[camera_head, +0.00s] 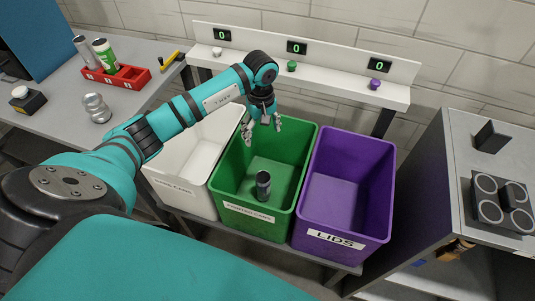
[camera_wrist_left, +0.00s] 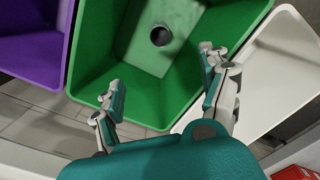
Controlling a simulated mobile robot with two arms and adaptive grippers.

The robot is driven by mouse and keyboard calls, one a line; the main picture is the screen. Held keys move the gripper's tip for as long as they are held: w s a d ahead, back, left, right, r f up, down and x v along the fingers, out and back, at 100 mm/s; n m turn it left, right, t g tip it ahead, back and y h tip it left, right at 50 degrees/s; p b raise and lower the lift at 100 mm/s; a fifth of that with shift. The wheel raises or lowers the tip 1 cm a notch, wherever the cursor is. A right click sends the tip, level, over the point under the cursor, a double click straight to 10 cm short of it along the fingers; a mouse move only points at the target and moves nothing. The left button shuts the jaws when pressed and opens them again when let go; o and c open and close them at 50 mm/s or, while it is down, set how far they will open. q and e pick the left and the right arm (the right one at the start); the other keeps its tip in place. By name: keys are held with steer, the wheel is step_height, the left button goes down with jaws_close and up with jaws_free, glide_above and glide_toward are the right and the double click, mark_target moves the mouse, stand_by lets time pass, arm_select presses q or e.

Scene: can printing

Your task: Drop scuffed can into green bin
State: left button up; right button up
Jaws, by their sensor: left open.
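A dark grey can (camera_head: 263,186) is upright inside the green bin (camera_head: 232,157), towards its front, apart from any gripper. In the left wrist view the can (camera_wrist_left: 161,36) shows from above near the far part of the green bin (camera_wrist_left: 96,45). My left gripper (camera_head: 263,126) hangs above the back of the green bin, pointing down. Its two fingers (camera_wrist_left: 163,84) are spread with nothing between them. Scuffs on the can are too small to make out. My right gripper is in neither view.
A white bin (camera_head: 181,158) stands left of the green one, a purple bin (camera_head: 343,185) right. A shelf (camera_head: 330,72) with counters and buttons is behind. A right-hand table (camera_head: 458,150) carries a black holder.

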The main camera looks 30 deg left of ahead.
arm_select(q)
steer(key=shift+r, duration=0.1)
step_height(320, 180, up, 12)
stand_by(0.4)
stand_by(0.3)
